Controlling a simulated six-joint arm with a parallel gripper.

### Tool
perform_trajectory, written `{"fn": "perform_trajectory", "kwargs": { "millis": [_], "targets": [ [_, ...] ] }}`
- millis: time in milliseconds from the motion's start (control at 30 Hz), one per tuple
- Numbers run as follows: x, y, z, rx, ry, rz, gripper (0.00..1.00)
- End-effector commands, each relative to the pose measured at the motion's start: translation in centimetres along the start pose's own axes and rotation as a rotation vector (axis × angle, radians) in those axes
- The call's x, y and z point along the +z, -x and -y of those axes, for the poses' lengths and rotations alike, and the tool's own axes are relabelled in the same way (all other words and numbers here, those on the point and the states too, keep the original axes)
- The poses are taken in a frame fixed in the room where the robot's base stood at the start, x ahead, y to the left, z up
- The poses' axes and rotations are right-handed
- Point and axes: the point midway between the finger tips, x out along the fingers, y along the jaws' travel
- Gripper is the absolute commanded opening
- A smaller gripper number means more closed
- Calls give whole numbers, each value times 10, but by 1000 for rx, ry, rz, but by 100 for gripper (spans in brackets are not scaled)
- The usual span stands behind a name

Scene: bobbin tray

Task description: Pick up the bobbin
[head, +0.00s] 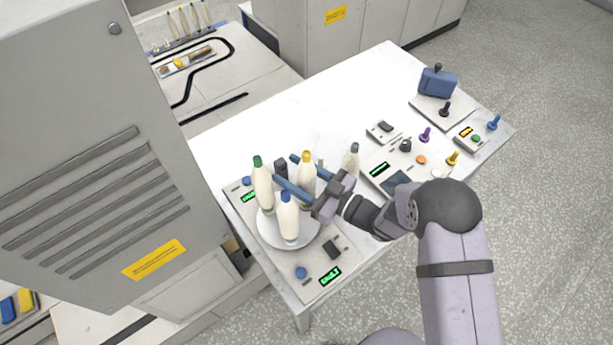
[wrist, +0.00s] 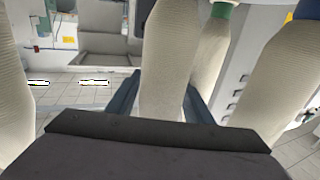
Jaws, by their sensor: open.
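Several cream, bottle-shaped bobbins stand upright around a round white tray (head: 268,238). A yellow-topped bobbin (head: 306,172) stands between the blue fingers of my open gripper (head: 285,168). In the wrist view this bobbin (wrist: 166,60) rises between the two fingers; its top is cut off, and I cannot tell whether a finger touches it. A green-topped bobbin (head: 263,188) is near the fingertips, and also shows in the wrist view (wrist: 209,50). A blue-topped bobbin (head: 288,220) stands in front, close beside one finger. A grey-topped bobbin (head: 352,162) stands to the right.
The tray sits on a grey panel with buttons and green displays (head: 330,276). A second control panel (head: 385,170) with coloured knobs lies to the right. A blue box (head: 438,83) is at the far right. The white table (head: 300,110) is clear toward the back. A grey cabinet (head: 90,150) stands left.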

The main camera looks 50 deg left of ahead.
Motion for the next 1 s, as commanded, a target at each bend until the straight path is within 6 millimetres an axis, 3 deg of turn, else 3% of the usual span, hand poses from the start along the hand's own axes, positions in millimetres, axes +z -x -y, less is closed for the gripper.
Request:
{"fn": "perform_trajectory", "kwargs": {
  "millis": [100, 267, 667, 1000],
  "targets": [
    [0, 0, 0, 0, 0, 0, 47],
    [0, 0, 0, 0, 0, 0, 12],
    [-8, 0, 0, 0, 1, -1, 12],
    [-60, 0, 0, 0, 3, -2, 12]
  ]
}}
